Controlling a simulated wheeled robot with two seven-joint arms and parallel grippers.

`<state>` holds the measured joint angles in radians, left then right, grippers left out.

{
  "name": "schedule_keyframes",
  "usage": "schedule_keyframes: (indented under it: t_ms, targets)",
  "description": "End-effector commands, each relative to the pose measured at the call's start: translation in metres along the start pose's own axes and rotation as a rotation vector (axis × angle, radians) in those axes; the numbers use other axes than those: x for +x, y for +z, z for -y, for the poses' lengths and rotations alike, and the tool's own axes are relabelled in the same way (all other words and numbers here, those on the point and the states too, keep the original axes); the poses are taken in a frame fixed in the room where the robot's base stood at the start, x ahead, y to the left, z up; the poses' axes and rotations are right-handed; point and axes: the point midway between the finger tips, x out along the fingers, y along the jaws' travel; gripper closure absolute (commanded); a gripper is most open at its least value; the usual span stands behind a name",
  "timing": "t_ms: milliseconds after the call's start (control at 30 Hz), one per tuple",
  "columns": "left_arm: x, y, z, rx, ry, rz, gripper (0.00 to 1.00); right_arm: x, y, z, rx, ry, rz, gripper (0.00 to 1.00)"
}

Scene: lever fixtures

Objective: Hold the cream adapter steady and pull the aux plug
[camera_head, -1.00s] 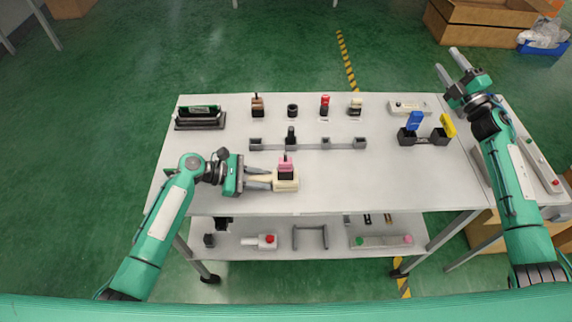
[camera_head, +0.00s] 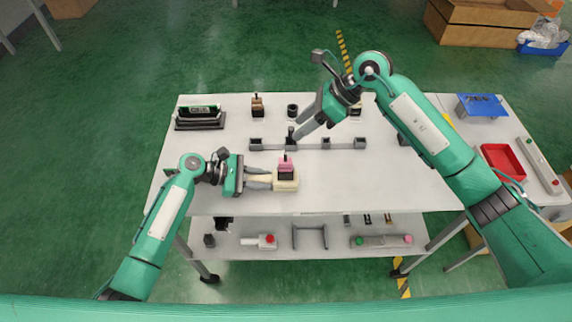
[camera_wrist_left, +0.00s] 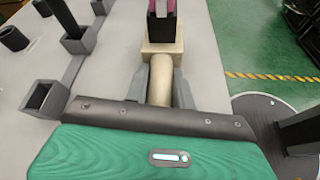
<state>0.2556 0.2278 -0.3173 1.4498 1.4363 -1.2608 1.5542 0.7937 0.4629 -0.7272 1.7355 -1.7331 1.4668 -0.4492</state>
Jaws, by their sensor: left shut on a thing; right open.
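The cream adapter (camera_head: 287,185) lies near the front middle of the table; it also shows in the left wrist view (camera_wrist_left: 160,86). A pink and black plug (camera_head: 286,166), which looks like the aux plug, stands upright in its block end; it shows in the left wrist view (camera_wrist_left: 160,28), its top cut off. My left gripper (camera_head: 262,181) is shut on the adapter's round cream handle, with one finger on each side in the left wrist view. My right gripper (camera_head: 299,133) is open, reaching in from the right above the grey rack, behind the plug and apart from it.
The grey rack (camera_head: 343,143) with a black post stands close behind the plug. Several small fixtures, including a brown-topped one (camera_head: 257,106), line the back edge. A red tray (camera_head: 503,162) is on the right side table. The table's front right is clear.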

Motion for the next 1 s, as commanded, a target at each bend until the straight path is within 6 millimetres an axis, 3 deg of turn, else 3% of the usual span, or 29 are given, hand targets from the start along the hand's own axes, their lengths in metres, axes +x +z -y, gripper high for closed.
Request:
schedule_keyframes:
  t_ms: [100, 300, 567, 1000]
  targets:
    - [0.0, -0.001, 0.0, -0.001, -0.001, -0.002, 1.0, 0.008, -0.006, -0.009, -0.126, -0.038, -0.176, 0.53]
    - [0.0, -0.001, 0.0, -0.001, -0.001, -0.002, 1.0, 0.011, -0.013, -0.014, -0.217, -0.073, -0.322, 0.53]
    - [0.0, -0.001, 0.001, -0.001, -0.001, -0.001, 1.0, 0.031, -0.021, -0.012, -0.224, -0.076, -0.338, 0.53]
    - [0.0, -0.001, 0.001, -0.001, -0.001, -0.001, 1.0, 0.093, -0.042, -0.004, -0.221, -0.075, -0.336, 0.53]
